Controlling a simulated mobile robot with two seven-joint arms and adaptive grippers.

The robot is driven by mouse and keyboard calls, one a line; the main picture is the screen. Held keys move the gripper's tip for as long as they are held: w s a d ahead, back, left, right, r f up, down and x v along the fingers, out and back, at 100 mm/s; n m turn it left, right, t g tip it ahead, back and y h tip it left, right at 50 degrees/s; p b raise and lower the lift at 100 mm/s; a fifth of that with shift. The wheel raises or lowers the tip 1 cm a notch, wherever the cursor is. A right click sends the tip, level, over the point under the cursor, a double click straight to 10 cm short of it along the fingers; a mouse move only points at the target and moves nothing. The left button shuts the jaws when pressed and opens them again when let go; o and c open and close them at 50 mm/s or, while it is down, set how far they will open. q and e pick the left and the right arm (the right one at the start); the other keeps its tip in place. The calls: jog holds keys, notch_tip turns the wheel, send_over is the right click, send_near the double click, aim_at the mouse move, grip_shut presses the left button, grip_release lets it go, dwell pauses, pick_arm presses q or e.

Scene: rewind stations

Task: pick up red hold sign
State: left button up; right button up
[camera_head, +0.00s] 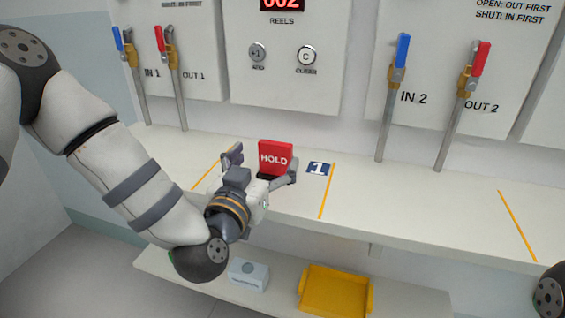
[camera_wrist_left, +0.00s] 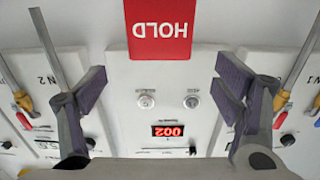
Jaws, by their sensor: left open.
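The red HOLD sign (camera_head: 275,157) stands upright on a dark base on the white shelf, left of the number 1 label. My left gripper (camera_head: 262,166) is open in front of the sign, with one finger on either side of it as seen from the head. In the left wrist view the sign (camera_wrist_left: 158,30) appears upside down at the top middle, in line with the gap between the open fingers (camera_wrist_left: 160,86). Nothing is held. The gripper hides part of the sign's base. My right gripper is not in view.
Valve pipes with blue handles (camera_head: 402,50) and red handles (camera_head: 481,58) rise behind the shelf (camera_head: 420,208). Yellow lines mark the shelf, beside the label (camera_head: 317,169). A yellow tray (camera_head: 336,291) and a grey box (camera_head: 248,274) sit below. The shelf's right half is clear.

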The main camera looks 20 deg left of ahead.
aim_at(274, 146)
pick_arm(q)
jog(key=w, duration=0.6)
jog(key=shift+w+d, duration=0.1)
jog(key=shift+w, duration=0.15)
jog(key=shift+r, duration=0.1)
jog(key=c, duration=1.3)
